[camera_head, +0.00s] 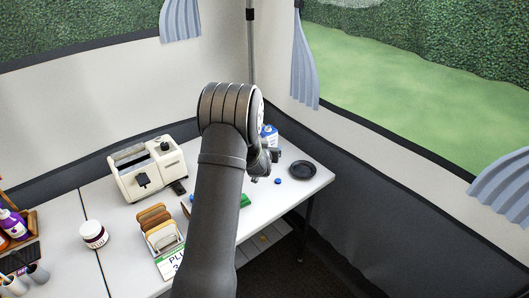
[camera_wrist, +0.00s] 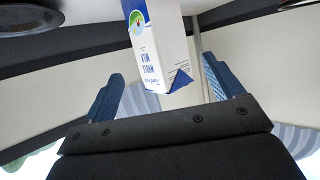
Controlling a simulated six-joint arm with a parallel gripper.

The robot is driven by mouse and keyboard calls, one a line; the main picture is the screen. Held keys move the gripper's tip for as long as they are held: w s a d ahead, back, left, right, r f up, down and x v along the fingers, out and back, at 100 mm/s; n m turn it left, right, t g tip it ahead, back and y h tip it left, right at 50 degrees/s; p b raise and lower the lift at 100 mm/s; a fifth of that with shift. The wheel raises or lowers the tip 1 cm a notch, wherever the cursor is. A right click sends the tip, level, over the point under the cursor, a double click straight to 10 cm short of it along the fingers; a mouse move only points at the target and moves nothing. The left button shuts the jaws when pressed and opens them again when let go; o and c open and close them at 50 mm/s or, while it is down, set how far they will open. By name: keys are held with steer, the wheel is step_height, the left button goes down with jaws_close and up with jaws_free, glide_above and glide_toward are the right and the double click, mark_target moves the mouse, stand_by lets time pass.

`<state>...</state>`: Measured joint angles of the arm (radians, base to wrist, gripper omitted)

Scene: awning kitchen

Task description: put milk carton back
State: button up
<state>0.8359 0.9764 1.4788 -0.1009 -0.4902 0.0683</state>
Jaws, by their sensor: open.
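The milk carton (camera_head: 269,132) is white and blue and stands at the back of the table, partly hidden behind my arm in the head view. In the wrist view the carton (camera_wrist: 158,45) shows upside down, with its blue-edged top toward my gripper. My gripper (camera_wrist: 163,85) has its two blue fingers spread wide, with the carton seen in the gap between them. No contact with either finger shows. In the head view my gripper (camera_head: 264,162) is small and dark, just in front of the carton.
A dark round plate (camera_head: 302,171) and a small blue disc (camera_head: 278,181) lie right of my gripper. A cream toaster (camera_head: 148,172), a rack of bread slices (camera_head: 158,228) and a jar (camera_head: 93,235) stand to the left. Tent walls edge the table behind and at right.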

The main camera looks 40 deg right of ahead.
steer(key=v, duration=0.5)
steer(key=shift+f, duration=0.1)
stand_by(0.5)
steer(key=x, duration=1.1)
steer(key=shift+w+d, duration=0.2)
steer(key=shift+w+d+f, duration=0.15)
steer(key=shift+f, duration=0.15)
steer(key=shift+r, duration=0.25)
